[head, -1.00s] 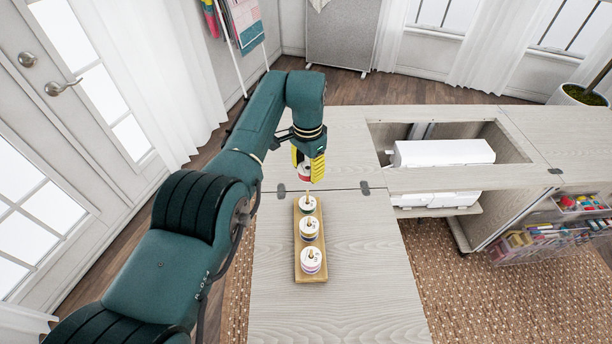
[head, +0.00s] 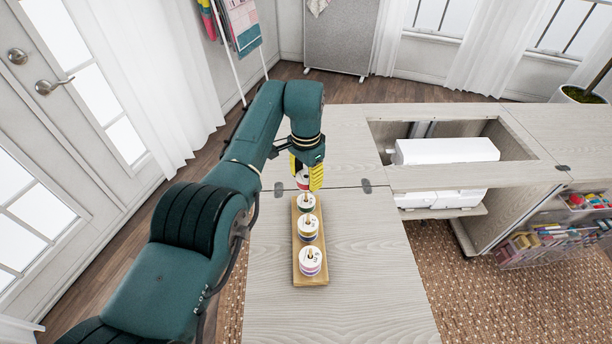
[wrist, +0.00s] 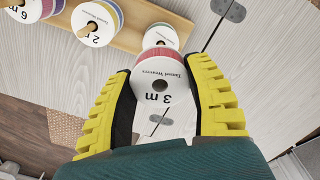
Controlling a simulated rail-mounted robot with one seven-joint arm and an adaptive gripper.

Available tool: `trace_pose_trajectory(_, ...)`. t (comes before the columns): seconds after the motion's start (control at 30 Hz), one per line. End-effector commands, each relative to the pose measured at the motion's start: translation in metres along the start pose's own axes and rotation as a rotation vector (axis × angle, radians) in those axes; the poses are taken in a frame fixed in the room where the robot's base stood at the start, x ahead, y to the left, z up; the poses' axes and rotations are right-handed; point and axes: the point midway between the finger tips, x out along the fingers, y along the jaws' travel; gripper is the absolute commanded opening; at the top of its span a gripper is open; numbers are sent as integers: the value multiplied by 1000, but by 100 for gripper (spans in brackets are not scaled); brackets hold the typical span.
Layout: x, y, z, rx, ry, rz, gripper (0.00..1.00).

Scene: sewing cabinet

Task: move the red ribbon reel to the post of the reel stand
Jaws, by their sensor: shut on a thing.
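The red ribbon reel (wrist: 160,85), with a white face marked "3 m", is between the yellow fingers of my gripper (wrist: 159,74), which is shut on it. In the head view the red reel (head: 302,182) hangs near the far end of the wooden reel stand (head: 311,281), under my gripper (head: 308,178). The stand has upright posts with white-faced reels stacked on them: a near reel (head: 310,261), a middle reel (head: 308,227) and a far reel (head: 306,203). In the wrist view the held reel partly overlaps the far reel (wrist: 160,36); their height gap is unclear.
The stand lies on a pale wood cabinet top (head: 370,260) with free room to its right. Dark hinges (head: 366,186) cross the panel seam. An open well with a white machine (head: 445,151) is at the right. A ribbon rack (head: 545,242) stands farther right.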

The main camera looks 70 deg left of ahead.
Motion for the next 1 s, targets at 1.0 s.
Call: trace_pose_trajectory(1.0, 20, 0, 0, 0, 1, -1, 26)
